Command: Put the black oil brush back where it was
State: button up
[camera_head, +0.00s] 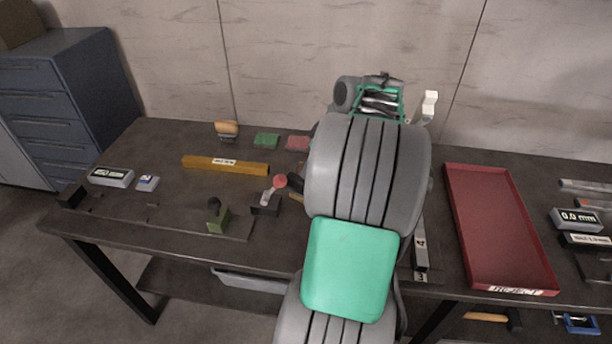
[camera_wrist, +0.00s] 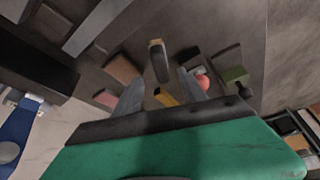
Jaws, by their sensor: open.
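My gripper (camera_wrist: 163,92) shows in the wrist view with its two grey fingers apart. A dark, upright-looking piece with a tan edge (camera_wrist: 158,62) appears in the gap just past the fingertips; it may be the black oil brush, but I cannot tell for sure. No contact with the fingers is clear. In the head view my own arm covers the middle of the bench, and I cannot make out the brush or the fingertips there. A tan-topped brush-like item (camera_head: 227,129) stands at the back left of the bench.
The dark bench (camera_head: 150,225) holds a yellow bar (camera_head: 225,165), a green sponge (camera_head: 267,141), a red sponge (camera_head: 297,143), a red-knobbed clamp (camera_head: 278,182) and a green block (camera_head: 217,220). A red reject tray (camera_head: 503,288) lies right of my arm.

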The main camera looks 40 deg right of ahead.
jog(key=w+a+r+m, duration=0.1)
jog(key=w+a+r, duration=0.15)
jog(key=a, duration=1.55)
jog(key=s+a+f+m, duration=0.1)
jog(key=s+a, duration=0.3)
jog(key=a, duration=0.3)
jog(key=s+a+f+m+g+h, duration=0.1)
jog(key=s+a+f, duration=0.1)
jog(key=s+a, duration=0.3)
jog(key=shift+a, duration=1)
jog(key=shift+s+d+f, duration=0.1)
